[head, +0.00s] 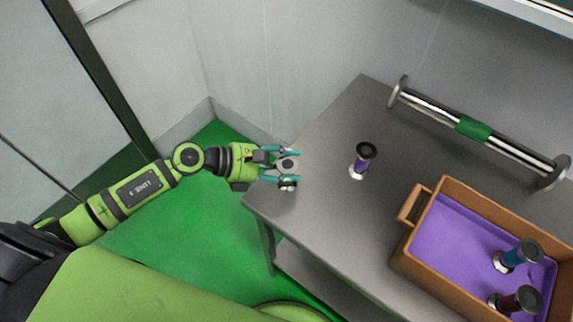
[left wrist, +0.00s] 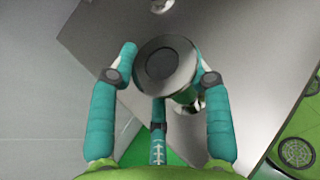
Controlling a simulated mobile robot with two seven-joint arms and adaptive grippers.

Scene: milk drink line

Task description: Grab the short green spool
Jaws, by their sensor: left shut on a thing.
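My left gripper (head: 284,167) has its teal fingers closed around a short spool (head: 289,163) at the table's left corner. In the left wrist view the spool (left wrist: 168,64) shows a round silver flange with a dark centre, held between the fingers (left wrist: 166,80). Its body is mostly hidden behind the flange and fingers; the part that shows looks teal-green. Whether its lower flange touches the tabletop I cannot tell. My right gripper is not in view.
A purple spool (head: 362,160) stands upright on the grey table (head: 330,200). A brown crate (head: 410,262) with a purple floor holds a blue spool (head: 519,255) and a dark brown spool (head: 515,300). A long silver bar with a green band (head: 472,129) lies along the back.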

